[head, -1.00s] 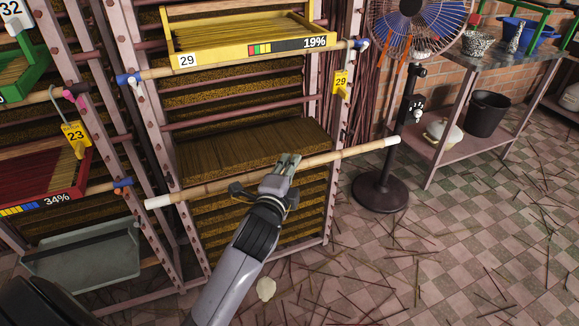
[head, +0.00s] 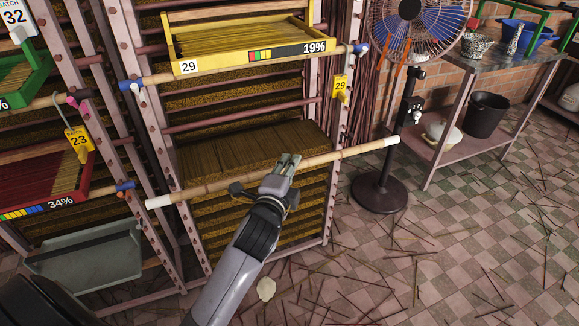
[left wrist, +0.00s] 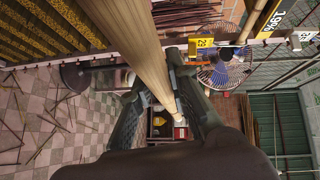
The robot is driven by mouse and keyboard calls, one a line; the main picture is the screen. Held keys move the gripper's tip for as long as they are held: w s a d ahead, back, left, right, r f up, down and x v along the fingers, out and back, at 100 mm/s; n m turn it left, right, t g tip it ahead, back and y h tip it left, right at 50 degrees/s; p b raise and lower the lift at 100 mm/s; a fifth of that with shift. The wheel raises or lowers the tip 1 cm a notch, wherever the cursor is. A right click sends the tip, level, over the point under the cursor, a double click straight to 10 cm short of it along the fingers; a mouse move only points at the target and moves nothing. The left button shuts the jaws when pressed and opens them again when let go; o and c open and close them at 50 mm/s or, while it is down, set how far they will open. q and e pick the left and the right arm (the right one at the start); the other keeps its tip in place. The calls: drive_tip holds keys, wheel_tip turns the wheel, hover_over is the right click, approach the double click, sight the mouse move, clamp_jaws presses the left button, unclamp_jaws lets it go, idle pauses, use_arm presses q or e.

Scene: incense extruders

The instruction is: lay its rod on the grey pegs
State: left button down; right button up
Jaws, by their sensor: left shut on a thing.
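My left gripper (head: 268,177) is shut on a bamboo rod (head: 330,157) with white ends, around its middle. The rod is held nearly level, tilted up to the right, in front of the tall pinkish rack (head: 150,130). Its left end overlaps the rack's left post in the picture; its right end reaches past the rack to the fan stand. In the left wrist view, the rod (left wrist: 136,38) runs between the fingers. I cannot make out the grey pegs with certainty. My right gripper is out of view.
A yellow tray (head: 240,60) marked 29 and 19% sits above, by a blue-ended rod (head: 160,78). A red tray (head: 45,197) and a grey bin (head: 85,265) are at left. A fan (head: 413,25) and shelf table (head: 440,165) stand at right. Sticks litter the floor.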

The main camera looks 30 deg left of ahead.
sight(305, 167)
use_arm(q)
drive_tip(key=shift+r, duration=0.15)
drive_tip(key=s+d, duration=0.2)
drive_tip(key=s+d+p, duration=0.1)
drive_tip(key=d, duration=0.1)
drive_tip(key=shift+s+d, duration=0.15)
drive_tip(key=shift+s, duration=0.2)
drive_tip(key=s+d+b, duration=0.2)
drive_tip(key=s+d, duration=0.6)
drive_tip(key=d, duration=0.1)
drive_tip(key=shift+d, duration=0.3)
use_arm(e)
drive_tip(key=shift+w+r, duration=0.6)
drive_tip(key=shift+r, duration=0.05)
